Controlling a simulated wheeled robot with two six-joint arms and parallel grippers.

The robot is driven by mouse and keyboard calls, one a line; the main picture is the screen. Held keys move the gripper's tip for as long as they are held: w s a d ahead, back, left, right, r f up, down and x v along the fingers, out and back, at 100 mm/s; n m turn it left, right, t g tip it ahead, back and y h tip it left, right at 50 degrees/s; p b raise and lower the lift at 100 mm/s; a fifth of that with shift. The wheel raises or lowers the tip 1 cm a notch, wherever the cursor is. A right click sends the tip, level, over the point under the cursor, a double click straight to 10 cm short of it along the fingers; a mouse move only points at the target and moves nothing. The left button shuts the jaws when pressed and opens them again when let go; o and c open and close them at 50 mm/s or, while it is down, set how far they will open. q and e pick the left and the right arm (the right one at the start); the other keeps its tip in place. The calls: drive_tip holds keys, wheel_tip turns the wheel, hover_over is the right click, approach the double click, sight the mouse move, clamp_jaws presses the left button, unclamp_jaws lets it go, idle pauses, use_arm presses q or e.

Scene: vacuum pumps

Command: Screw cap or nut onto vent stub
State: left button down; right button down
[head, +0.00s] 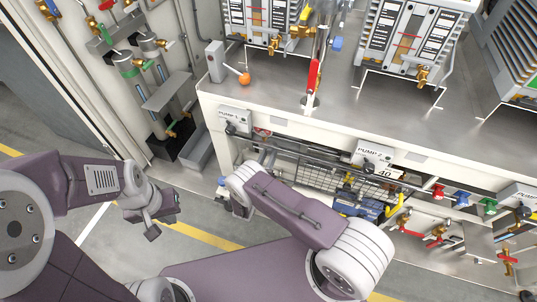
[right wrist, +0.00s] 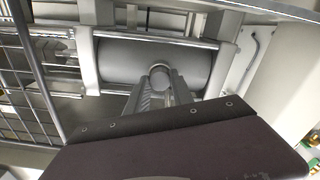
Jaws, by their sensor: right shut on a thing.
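In the right wrist view my right gripper (right wrist: 160,92) is shut on a small round grey cap (right wrist: 160,72). The cap is in front of a large grey horizontal cylinder (right wrist: 125,62), which looks like a pump body. The fingers hide the cap's lower part. No vent stub shows clearly, and I cannot tell whether the cap touches one. In the head view my right forearm reaches in at the bench's front, and the gripper is hidden there. My left gripper (head: 160,217) hangs over the floor at the left, apart from the bench. Its jaw opening is too small to judge.
The steel bench (head: 300,110) carries pump units and an orange-knobbed lever (head: 244,79). A wire grid (right wrist: 28,75) stands left of the right gripper, and a pale panel (right wrist: 275,70) stands right. Coloured valves (head: 462,199) line the bench front. The floor at left is clear.

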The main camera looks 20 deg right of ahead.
drive_tip(key=shift+r+m+p, duration=0.15)
drive_tip(key=shift+m+p, duration=0.3)
drive_tip(key=shift+m, duration=0.55)
drive_tip(key=shift+m+p, duration=0.3)
drive_tip(key=shift+p, duration=0.05)
drive_tip(key=shift+f+m, duration=0.25)
drive_tip(key=shift+m, duration=0.05)
drive_tip(key=c, duration=1)
unclamp_jaws()
drive_tip(key=shift+c, duration=0.2)
drive_tip(key=shift+r, duration=0.1)
drive_tip(key=p+v, duration=0.3)
drive_tip(key=v, duration=0.1)
drive_tip(key=shift+s+a+r+p, duration=0.1)
drive_tip(key=shift+a+r+p, duration=0.05)
drive_tip(key=shift+p, duration=0.2)
drive_tip(key=shift+s+a, duration=0.15)
drive_tip(key=shift+s, duration=0.2)
